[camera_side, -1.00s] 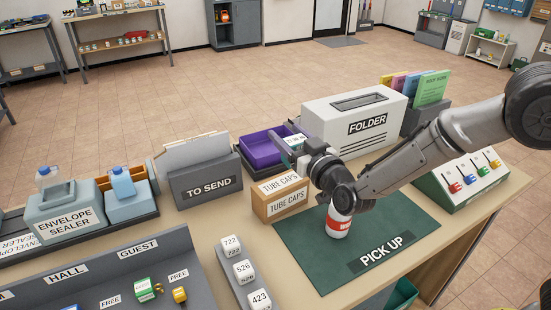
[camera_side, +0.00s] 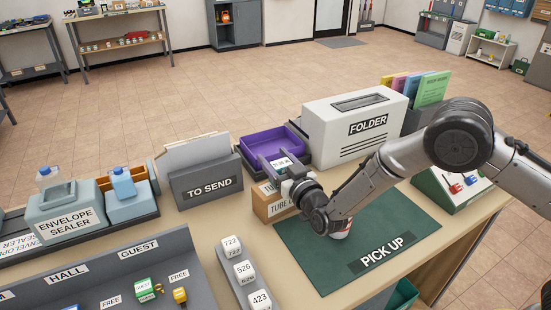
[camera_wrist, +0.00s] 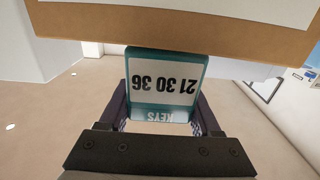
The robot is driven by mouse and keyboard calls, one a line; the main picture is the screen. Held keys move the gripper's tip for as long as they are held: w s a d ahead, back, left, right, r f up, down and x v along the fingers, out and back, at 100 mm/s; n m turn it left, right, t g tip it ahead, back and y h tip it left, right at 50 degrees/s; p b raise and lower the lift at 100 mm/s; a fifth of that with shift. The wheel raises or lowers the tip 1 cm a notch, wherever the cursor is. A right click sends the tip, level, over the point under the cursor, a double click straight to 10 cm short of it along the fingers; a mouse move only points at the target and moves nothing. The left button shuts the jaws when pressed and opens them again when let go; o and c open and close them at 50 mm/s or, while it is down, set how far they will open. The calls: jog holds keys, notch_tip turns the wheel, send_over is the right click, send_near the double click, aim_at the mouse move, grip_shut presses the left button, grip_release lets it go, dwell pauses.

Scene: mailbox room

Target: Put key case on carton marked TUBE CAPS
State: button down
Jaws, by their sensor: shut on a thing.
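The key case is teal with a white label of numbers (camera_wrist: 163,82) and is held between my gripper's fingers in the wrist view. In the side view the key case (camera_side: 281,162) shows at the jaws, just above and behind the carton. My gripper (camera_side: 280,167) is shut on it. The carton marked TUBE CAPS (camera_side: 263,208) is brown with white labels, and my wrist hides its right part. A brown surface with a white patch (camera_wrist: 190,35), likely the carton, fills the top of the wrist view. I cannot tell whether case and carton touch.
A purple tray (camera_side: 256,148) is behind the carton, the TO SEND holder (camera_side: 207,185) to its left, the FOLDER machine (camera_side: 345,130) behind right. A white can (camera_side: 341,234) on the green PICK UP mat (camera_side: 330,275) is mostly hidden by my arm. Numbered white blocks (camera_side: 240,270) stand in front.

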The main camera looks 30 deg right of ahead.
jog(key=shift+c, duration=0.5)
grip_release()
jog(key=shift+f, duration=0.15)
jog(key=shift+r, duration=0.2)
jog(key=s, duration=1.2)
jog(key=shift+r, duration=0.1)
